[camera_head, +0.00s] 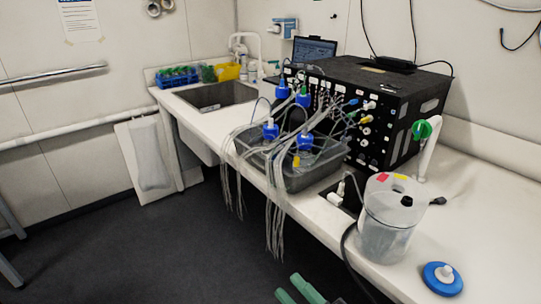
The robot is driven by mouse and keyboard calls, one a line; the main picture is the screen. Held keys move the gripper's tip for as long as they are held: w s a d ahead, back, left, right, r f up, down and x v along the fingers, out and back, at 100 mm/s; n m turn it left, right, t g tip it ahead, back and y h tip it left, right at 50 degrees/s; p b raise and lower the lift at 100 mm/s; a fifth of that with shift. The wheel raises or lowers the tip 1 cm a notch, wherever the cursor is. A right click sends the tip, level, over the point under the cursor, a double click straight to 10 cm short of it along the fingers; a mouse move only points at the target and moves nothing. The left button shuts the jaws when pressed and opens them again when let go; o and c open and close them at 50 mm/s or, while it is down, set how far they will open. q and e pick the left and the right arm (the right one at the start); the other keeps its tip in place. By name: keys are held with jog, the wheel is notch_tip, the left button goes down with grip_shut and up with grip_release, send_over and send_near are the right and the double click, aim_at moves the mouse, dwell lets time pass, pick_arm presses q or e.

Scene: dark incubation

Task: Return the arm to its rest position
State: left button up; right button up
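My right gripper (296,292) shows only at the bottom edge, as two green fingertips over the dark floor in front of the bench. The fingertips are apart with a gap between them, and I see nothing held there. The rest of that gripper and its arm are cut off by the frame. My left gripper is not in view.
The white bench (475,215) runs along the right, its front edge near my fingertips. A clear lidded jar (384,240) and a blue disc (442,279) stand near that edge. A grey tub (309,177) holds blue-capped bottles, with tubes hanging over the edge.

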jog(key=s+d+f+m+g+h, duration=0.1)
jog(key=s+d+f+m+h, duration=0.35)
jog(key=f+m+h, duration=0.35)
jog(key=s+d+f+m+h, duration=0.35)
jog(key=d+f+m, duration=0.3)
jog(key=f, duration=0.25)
jog(key=s+d+f+m+g+h, duration=0.1)
jog(key=s+d+f+m+g, duration=0.1)
jog(key=s+f, duration=0.3)
jog(key=s+d+f+m+g+h, duration=0.1)
jog(key=s+d+f+m+g, duration=0.1)
jog(key=s, duration=0.6)
notch_tip(320, 180, down, 3)
jog(key=shift+s+d+f+m+g+h+p, duration=0.1)
jog(key=shift+s+d+m+g+h+p, duration=0.2)
jog(key=shift+m+g, duration=0.65)
jog(key=shift+d, duration=0.15)
